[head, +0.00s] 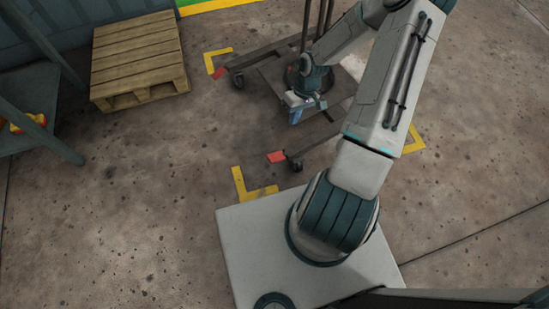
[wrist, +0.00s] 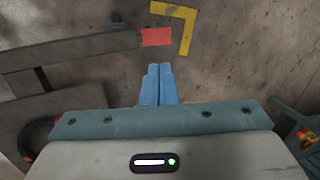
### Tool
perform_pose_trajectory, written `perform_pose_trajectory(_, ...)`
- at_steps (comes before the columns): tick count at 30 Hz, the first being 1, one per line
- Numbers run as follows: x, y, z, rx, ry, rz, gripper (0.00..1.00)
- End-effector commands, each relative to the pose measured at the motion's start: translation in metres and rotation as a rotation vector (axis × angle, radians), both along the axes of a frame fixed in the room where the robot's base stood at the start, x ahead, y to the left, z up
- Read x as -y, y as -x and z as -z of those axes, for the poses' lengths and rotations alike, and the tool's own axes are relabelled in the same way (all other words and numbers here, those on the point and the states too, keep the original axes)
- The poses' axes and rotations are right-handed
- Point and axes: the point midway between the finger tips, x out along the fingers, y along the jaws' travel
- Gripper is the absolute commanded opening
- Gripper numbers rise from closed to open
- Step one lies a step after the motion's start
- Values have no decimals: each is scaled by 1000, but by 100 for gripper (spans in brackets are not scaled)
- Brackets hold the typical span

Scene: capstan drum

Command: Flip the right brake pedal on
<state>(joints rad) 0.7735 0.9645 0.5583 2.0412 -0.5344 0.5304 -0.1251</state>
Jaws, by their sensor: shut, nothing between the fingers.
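A dark wheeled cart base (head: 322,138) has two red pedals at its left ends. The nearer red pedal (head: 277,157), further right in the head view, sits by a caster. It shows in the wrist view (wrist: 156,37), just beyond the fingertips. The other red pedal (head: 219,73) is on the far leg. I cannot tell whether either pedal is flipped. My gripper (head: 294,118) points down between the two legs, apart from the nearer pedal. In the wrist view its blue fingers (wrist: 158,84) are together, with nothing between them.
Yellow corner marks (head: 241,184) lie on the floor around the cart. A wooden pallet (head: 138,60) stands at the back left. A dark shelf frame (head: 40,88) with orange items is at the far left.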

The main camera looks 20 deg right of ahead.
Motion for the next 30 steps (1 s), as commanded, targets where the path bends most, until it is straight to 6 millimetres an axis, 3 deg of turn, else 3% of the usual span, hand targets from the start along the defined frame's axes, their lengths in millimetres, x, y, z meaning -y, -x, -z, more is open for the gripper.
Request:
perform_pose_trajectory(1, -3, 0, 30, 3, -39, 10, 0)
perform_pose_trajectory(7, -12, -5, 75, 32, -126, 29, 0)
perform_pose_trajectory(11, -14, -6, 84, 40, -146, 35, 0)
perform_pose_trajectory(23, -16, -6, 85, 41, -149, 35, 0)
perform_pose_trajectory(30, -29, -2, 117, 38, -150, 32, 0)
